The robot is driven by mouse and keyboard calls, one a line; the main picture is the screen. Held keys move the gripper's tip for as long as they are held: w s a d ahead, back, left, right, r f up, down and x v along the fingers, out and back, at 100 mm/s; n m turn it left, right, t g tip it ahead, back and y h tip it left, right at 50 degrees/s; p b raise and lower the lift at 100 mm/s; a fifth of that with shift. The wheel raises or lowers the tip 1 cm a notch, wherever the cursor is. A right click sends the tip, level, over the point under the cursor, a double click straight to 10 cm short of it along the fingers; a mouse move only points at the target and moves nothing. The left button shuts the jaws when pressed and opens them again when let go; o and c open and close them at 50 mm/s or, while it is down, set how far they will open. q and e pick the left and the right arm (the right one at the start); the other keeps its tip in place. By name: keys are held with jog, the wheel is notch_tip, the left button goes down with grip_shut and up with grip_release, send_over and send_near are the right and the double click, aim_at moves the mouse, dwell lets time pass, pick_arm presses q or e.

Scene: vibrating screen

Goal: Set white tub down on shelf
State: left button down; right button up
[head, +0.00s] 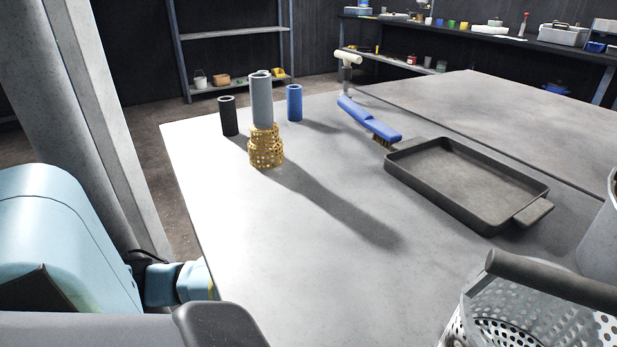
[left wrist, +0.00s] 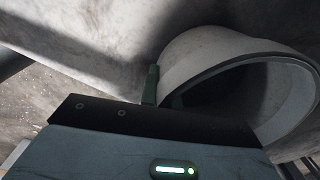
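The white tub (left wrist: 195,55) shows in the left wrist view, tilted in the picture, with its round open mouth facing right and down. My left gripper (left wrist: 165,85) is at the tub's wall. One greenish finger stands outside the wall and part of the other shows dark inside the mouth, so it appears shut on the wall. A grey, blurred surface lies behind the tub; I cannot tell whether the tub touches it. In the head view the tub and left fingertips are hidden. A shelf rack (head: 238,33) stands at the back left. My right gripper is not in view.
The grey table (head: 290,245) holds several cylinders, a gold perforated cup (head: 266,147), a blue brush (head: 368,120) and a dark tray (head: 470,218). A perforated metal basket (head: 530,318) is at the lower right. A long shelf unit (head: 490,38) stands at the back right.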

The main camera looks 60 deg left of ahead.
pick_arm(q)
jog(key=shift+f, duration=0.3)
jog(key=shift+r, duration=0.1)
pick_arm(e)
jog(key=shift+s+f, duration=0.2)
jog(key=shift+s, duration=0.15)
pick_arm(q)
jog(key=shift+f, duration=0.2)
